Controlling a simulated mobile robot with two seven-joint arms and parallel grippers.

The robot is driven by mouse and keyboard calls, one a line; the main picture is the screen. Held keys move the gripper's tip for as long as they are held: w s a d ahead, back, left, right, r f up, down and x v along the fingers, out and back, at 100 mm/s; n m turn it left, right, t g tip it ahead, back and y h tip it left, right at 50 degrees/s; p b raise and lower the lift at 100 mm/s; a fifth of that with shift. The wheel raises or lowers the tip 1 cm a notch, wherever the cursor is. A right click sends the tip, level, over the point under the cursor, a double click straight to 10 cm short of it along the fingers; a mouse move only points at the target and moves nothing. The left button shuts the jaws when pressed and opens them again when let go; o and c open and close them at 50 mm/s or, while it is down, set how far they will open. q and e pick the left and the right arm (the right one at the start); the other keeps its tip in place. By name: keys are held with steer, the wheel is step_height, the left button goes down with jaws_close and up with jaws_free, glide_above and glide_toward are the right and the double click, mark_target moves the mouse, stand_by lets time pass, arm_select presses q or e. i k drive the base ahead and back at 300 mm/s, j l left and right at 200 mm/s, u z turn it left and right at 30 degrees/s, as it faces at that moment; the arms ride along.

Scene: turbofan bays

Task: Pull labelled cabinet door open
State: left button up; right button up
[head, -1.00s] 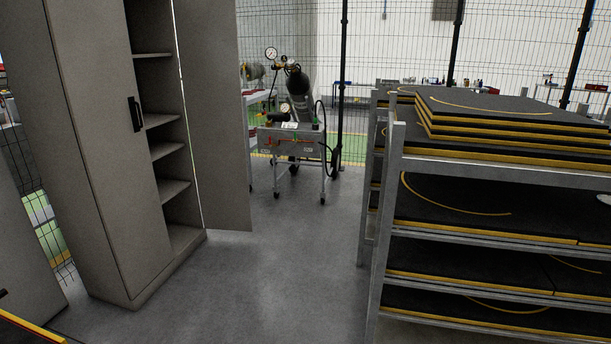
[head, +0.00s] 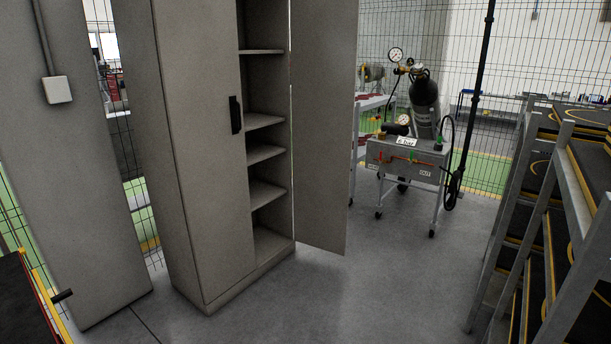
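A tall grey cabinet stands left of centre in the head view. Its left door (head: 200,150) is shut and carries a black vertical handle (head: 235,115). Its right door (head: 325,130) stands swung wide open. Several empty shelves (head: 262,154) show in the open half. I cannot make out a label on either door. Neither of my grippers is in view.
A wheeled test cart (head: 408,160) with gauges and a dark cylinder stands behind the open door. A metal rack (head: 570,180) with dark, yellow-edged panels stands at the right. A grey column (head: 75,180) is at the left. The floor (head: 385,285) between cabinet and rack is clear.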

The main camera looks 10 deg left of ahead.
mark_target(197, 40)
steer(key=i+l+u, duration=0.15)
steer(key=i+u, duration=0.3)
steer(key=i+l+u, duration=0.3)
steer(key=u, duration=0.15)
